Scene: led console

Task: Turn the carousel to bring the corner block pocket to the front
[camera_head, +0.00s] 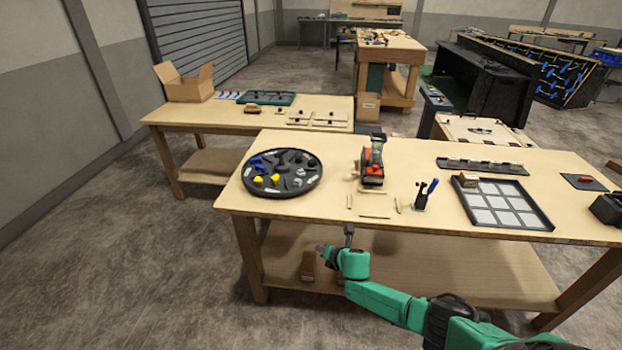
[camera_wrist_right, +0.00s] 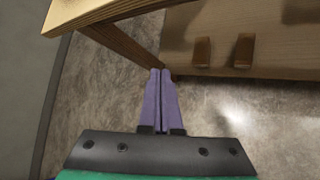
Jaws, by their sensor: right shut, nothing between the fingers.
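The carousel (camera_head: 283,189) is a round black tray lying flat on the left part of the near wooden table. Its pockets hold blue parts (camera_head: 257,162), yellow parts (camera_head: 268,180) and several grey or white pieces. I cannot tell which pocket is the corner block pocket. My right gripper (camera_head: 334,240) is in front of the table's front edge, below and to the right of the carousel and apart from it. In the right wrist view its purple fingers (camera_wrist_right: 160,92) are together with nothing between them. My left gripper is not in view.
On the near table (camera_head: 330,208) a red and black tool (camera_head: 372,163), a small stand with a blue-handled tool (camera_head: 424,195) and a sectioned tray (camera_head: 503,204) stand right of the carousel. Two brown blocks (camera_head: 308,265) are on the lower shelf. Floor to the left is clear.

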